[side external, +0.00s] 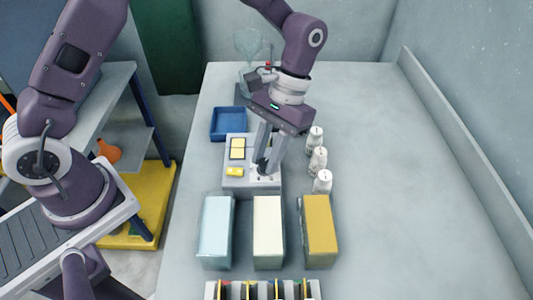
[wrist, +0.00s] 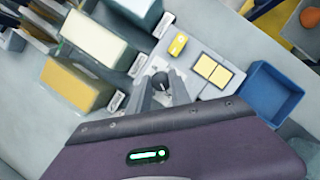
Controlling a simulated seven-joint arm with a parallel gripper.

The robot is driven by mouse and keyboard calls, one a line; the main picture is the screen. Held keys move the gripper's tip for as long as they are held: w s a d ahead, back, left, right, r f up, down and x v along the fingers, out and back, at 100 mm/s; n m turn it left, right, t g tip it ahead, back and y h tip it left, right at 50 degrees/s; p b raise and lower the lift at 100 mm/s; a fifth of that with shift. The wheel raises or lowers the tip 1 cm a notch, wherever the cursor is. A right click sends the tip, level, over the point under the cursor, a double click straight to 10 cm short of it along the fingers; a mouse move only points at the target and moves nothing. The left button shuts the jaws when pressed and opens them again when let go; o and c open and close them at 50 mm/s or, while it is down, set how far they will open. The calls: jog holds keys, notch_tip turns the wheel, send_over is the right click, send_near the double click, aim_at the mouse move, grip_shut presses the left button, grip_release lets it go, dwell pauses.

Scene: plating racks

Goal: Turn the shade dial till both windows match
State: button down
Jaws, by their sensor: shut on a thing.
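A grey console (side external: 232,186) stands on the table, with two small windows (side external: 238,148) in a dark frame. Both windows look pale yellow and very close in shade; at this size I cannot tell whether they match exactly. They also show in the wrist view (wrist: 212,71). The dark shade dial (wrist: 160,80) is at the console's other side, between my fingertips. My gripper (side external: 264,168) points down over it and is shut on the dial. In the side view the fingers mostly hide the dial. A yellow button (side external: 234,172) sits below the windows.
A blue tray (side external: 228,124) stands behind the console. Three white bottles (side external: 317,160) stand to its right. Pale blue (side external: 216,229), cream (side external: 268,224) and mustard (side external: 319,225) blocks stand in front. A rack (side external: 262,291) is at the near edge. The table's right side is clear.

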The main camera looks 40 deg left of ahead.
dwell(0.5)
jog(key=c, duration=1.2)
grip_release()
jog(key=shift+r, duration=0.1)
jog(key=v, duration=0.6)
jog(key=s+a+r+t, duration=0.3)
jog(key=s+a+r, duration=0.1)
jog(key=r, duration=0.2)
jog(key=s+a+r+t, duration=0.2)
jog(key=s+a+r, duration=0.1)
jog(key=r, duration=0.4)
jog(key=s+a+t, duration=0.1)
jog(key=s, duration=0.2)
jog(key=s+a+t, duration=0.2)
jog(key=s, duration=0.2)
jog(key=s+a+t, duration=0.1)
jog(key=s+t, duration=0.1)
jog(key=s, duration=0.2)
jog(key=shift+s+a+f, duration=0.15)
jog(key=shift+s+a, duration=0.05)
jog(key=shift+a, duration=0.2)
